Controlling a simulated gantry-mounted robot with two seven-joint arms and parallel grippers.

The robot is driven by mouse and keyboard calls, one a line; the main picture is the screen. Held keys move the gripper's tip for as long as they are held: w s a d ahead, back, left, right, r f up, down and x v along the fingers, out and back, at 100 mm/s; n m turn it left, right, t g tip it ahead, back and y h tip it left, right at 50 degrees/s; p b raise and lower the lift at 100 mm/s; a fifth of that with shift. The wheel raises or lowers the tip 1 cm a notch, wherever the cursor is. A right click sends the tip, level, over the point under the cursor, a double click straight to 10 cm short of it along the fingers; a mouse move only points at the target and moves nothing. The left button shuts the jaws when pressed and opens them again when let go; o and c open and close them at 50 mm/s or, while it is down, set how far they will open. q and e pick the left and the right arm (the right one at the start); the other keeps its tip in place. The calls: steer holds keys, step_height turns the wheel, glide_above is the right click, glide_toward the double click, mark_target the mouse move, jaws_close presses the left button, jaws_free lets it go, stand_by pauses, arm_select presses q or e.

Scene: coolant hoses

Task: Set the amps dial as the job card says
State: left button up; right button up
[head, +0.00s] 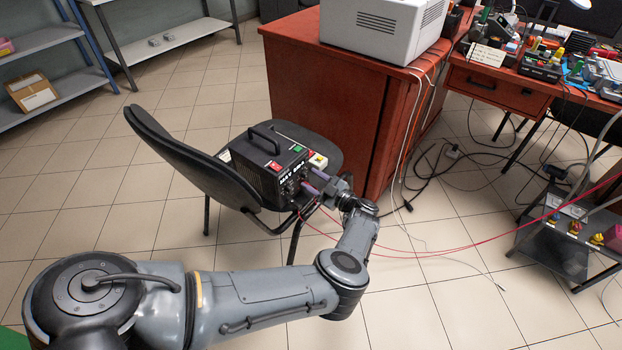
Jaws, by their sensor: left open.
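A black power unit (268,160) with a top handle and white lettering sits on the seat of a black chair. Its front panel faces toward the lower right. The amps dial is too small, or hidden by my gripper, to make out. My left gripper (315,186) is open, with its fingers close to that front panel. I cannot tell whether they touch it. A pale card with print (488,54) lies on the red desk at the upper right. It may be the job card, but I cannot read it. My right gripper is not in view.
The chair's backrest (188,163) stands left of the unit. A red cabinet (330,95) is behind it. Loose cords lie on the tiled floor. Shelves stand at upper left.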

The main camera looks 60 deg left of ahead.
arm_select(q)
steer(key=p+v, duration=0.1)
steer(key=v, duration=0.8)
steer(key=shift+d, duration=0.3)
